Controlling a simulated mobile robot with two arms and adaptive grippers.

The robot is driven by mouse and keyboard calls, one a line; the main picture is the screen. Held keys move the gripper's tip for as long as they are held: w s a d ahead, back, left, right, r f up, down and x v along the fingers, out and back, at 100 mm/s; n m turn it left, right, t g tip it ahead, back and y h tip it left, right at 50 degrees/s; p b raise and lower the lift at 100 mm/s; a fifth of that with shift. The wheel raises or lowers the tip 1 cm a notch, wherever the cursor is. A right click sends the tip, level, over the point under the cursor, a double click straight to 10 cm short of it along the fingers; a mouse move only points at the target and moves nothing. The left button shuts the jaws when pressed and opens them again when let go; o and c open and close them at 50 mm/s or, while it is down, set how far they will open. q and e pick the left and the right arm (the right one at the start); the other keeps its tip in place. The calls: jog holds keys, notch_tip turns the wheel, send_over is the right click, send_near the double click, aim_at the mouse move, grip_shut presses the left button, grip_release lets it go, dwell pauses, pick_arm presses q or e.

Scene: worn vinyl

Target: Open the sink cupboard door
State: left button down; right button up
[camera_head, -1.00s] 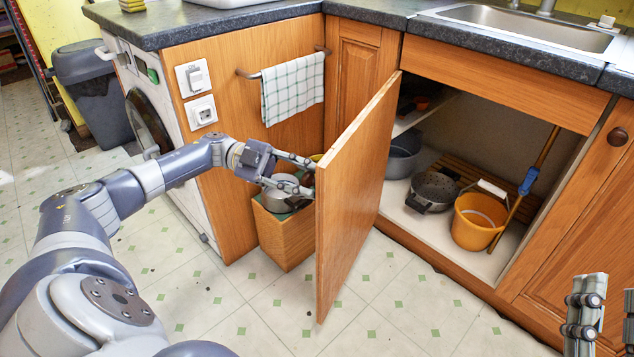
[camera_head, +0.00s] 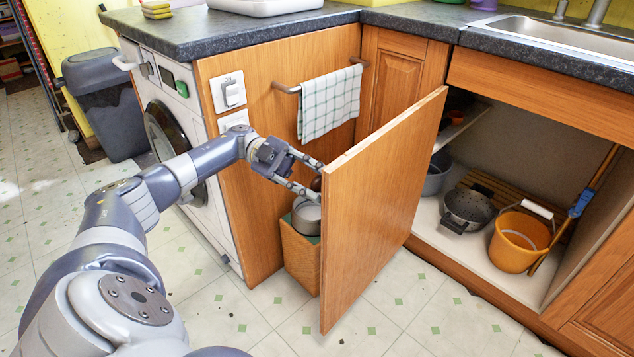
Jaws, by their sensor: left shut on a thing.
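The sink cupboard door (camera_head: 385,205) stands wide open, swung out from its left side, with its plain inner face toward me. Its free edge is near the middle of the view. My left gripper (camera_head: 317,181) reaches to the door's outer side and is shut on the door knob (camera_head: 316,184), a small dark shape mostly hidden by the fingers and the door edge. My right gripper is out of view.
A wooden box (camera_head: 297,255) with a metal pot (camera_head: 306,216) stands on the floor behind the door. A checked towel (camera_head: 330,104) hangs on a rail at the panel end. A washing machine (camera_head: 190,150) is at left. The floor in front is clear.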

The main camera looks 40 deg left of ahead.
pick_arm(q)
jog(key=shift+s+f, duration=0.1)
jog(key=shift+f, duration=0.05)
jog(key=c, duration=1.2)
grip_release()
notch_tip(320, 180, up, 10)
jog(key=shift+r, duration=0.1)
